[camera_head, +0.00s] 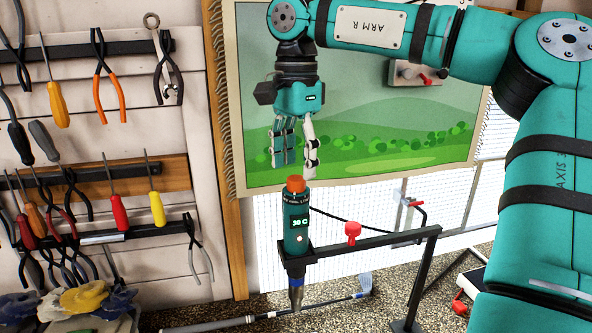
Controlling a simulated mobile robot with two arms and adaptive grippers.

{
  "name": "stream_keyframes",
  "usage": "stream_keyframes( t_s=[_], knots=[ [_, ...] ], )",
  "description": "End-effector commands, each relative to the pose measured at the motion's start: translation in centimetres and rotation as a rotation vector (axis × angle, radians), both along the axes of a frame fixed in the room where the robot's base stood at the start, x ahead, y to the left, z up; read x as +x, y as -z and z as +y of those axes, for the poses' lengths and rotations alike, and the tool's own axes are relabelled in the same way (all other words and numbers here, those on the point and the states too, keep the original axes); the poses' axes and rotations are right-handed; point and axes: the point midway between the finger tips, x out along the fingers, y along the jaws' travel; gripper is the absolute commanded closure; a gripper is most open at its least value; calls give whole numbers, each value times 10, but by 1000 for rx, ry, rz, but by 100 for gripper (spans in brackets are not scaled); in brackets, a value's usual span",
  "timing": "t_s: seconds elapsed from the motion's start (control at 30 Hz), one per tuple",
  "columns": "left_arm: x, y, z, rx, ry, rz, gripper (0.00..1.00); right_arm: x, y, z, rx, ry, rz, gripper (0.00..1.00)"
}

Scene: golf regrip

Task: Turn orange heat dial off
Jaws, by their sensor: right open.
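The orange heat dial (296,184) is the cap on top of a teal upright heat tool (296,230). The tool's small display reads what looks like "30 C", with a small light below it. The tool is held at the left end of a dark metal bracket (370,243). My right gripper (293,163) hangs pointing down just above the dial, its fingers apart, open and empty. A small gap seems to show between the fingertips and the dial. My left gripper is not in view.
A golf club (250,318) lies low, below the tool. A red knob (352,231) stands on the bracket near the tool. Tool racks (100,175) with pliers and screwdrivers fill the left wall. A green landscape banner (370,150) hangs behind my gripper.

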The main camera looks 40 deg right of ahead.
Motion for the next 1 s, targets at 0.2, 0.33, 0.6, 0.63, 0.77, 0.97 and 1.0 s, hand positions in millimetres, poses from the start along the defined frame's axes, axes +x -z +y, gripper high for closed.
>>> stream_keyframes(
  t_s=[0.2,0.33,0.6,0.63,0.77,0.97,1.0],
  knots=[
    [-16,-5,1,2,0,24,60,0,23,0,-1,0,2,46],
    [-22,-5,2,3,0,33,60,0,28,0,-2,1,1,46],
    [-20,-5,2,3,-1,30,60,0,29,0,-1,1,0,51],
    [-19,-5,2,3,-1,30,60,0,29,0,-1,1,0,55],
    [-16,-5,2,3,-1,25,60,0,28,0,-1,1,0,72],
    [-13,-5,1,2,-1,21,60,0,28,0,-1,1,0,98],
    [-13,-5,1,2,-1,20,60,0,28,0,-1,1,0,100]
  ],
)
